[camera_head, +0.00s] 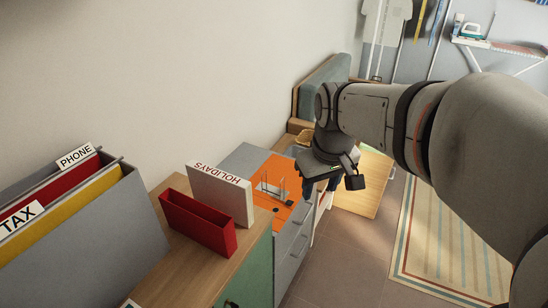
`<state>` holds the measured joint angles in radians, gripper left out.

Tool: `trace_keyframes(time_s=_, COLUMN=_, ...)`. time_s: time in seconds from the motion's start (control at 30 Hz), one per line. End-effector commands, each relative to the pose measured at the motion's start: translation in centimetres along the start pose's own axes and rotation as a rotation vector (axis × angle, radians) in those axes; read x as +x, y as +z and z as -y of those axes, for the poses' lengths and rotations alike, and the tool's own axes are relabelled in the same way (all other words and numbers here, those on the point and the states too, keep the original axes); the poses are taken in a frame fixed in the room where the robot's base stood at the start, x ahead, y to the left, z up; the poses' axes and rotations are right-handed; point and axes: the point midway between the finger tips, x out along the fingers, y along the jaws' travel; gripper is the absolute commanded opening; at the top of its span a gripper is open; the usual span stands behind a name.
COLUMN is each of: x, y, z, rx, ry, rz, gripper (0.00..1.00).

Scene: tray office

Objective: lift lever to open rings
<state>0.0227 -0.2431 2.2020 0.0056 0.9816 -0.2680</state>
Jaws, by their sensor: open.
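The ring mechanism (275,190), a metal plate with upright prongs, sits on an orange surface (268,168) that looks like an open binder. The lever is too small to make out for certain; a small dark spot (276,210) shows at the near end of the orange surface. My gripper (320,190) is to the right of the rings, pointing down near the right edge of the orange surface, apart from the mechanism. It is open, and its fingers look empty. The wrist hides part of the area behind it.
A white HOLIDAYS binder (220,190) and a red box (198,222) stand left of the orange surface on a wooden cabinet top (160,255). A grey file holder (90,240) with TAX and PHONE folders is further left. Grey drawers (290,250) are below. Floor (340,265) is clear at right.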

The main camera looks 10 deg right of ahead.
Motion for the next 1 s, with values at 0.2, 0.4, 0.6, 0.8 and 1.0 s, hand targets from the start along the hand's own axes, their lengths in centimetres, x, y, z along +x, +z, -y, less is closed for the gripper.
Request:
trace_keyframes(time_s=0.2, x=9.0, y=-8.4, z=-2.2, rx=-0.231, ry=-0.025, rz=0.068, gripper=0.45)
trace_keyframes(time_s=0.4, x=17.9, y=-15.1, z=-4.0, rx=-0.44, ry=-0.058, rz=0.118, gripper=0.45)
trace_keyframes(time_s=0.6, x=25.9, y=-19.6, z=-5.2, rx=-0.609, ry=-0.093, rz=0.154, gripper=0.45)
trace_keyframes(time_s=0.8, x=29.7, y=-21.4, z=-5.8, rx=-0.691, ry=-0.112, rz=0.168, gripper=0.45)
trace_keyframes(time_s=1.0, x=31.8, y=-21.3, z=-5.8, rx=-0.703, ry=-0.117, rz=0.172, gripper=0.45)
